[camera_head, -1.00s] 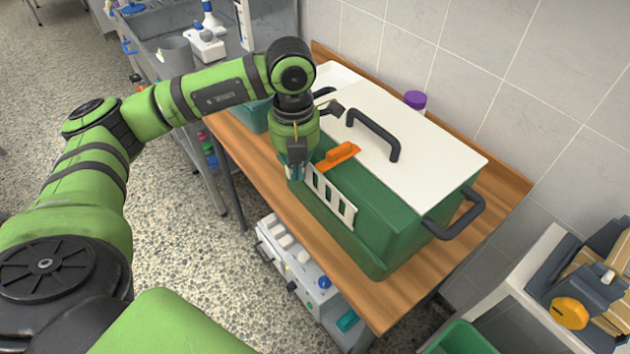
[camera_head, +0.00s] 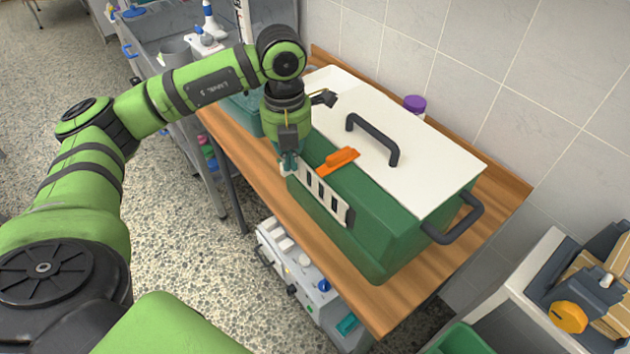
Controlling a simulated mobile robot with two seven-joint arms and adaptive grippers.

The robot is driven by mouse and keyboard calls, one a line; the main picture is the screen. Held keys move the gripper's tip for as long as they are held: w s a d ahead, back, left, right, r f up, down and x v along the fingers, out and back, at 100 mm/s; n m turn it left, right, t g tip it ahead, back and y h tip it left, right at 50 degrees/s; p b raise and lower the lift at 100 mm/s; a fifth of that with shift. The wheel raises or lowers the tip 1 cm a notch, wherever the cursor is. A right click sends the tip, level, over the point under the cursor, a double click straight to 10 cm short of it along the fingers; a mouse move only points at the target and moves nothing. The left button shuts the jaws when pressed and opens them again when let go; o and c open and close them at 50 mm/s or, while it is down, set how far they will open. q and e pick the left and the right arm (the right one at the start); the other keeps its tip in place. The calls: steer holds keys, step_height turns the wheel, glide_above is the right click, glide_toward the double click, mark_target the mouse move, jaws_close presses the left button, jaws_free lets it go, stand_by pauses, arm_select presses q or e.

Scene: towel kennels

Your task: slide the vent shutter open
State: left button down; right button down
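The vent shutter (camera_head: 312,189) is a white slotted plate on the front wall of a green box (camera_head: 362,236) with a white lid. Dark openings show through its slots. My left gripper (camera_head: 287,166) points down at the shutter's left end and appears to touch it. Its fingertips are small and partly hidden, so I cannot tell whether they are closed on the shutter. My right gripper is out of view.
The box stands on a wooden bench (camera_head: 407,305). An orange piece (camera_head: 339,160) sits at the lid's front edge, close to my gripper. A black lid handle (camera_head: 374,137) and side handle (camera_head: 457,219) stick out. A purple-capped container (camera_head: 414,104) stands behind.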

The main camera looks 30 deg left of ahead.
arm_select(q)
step_height(320, 180, up, 6)
steer(key=p, duration=0.3)
steer(key=shift+s+d+p, duration=0.15)
steer(key=shift+d+p, duration=0.2)
stand_by(0.4)
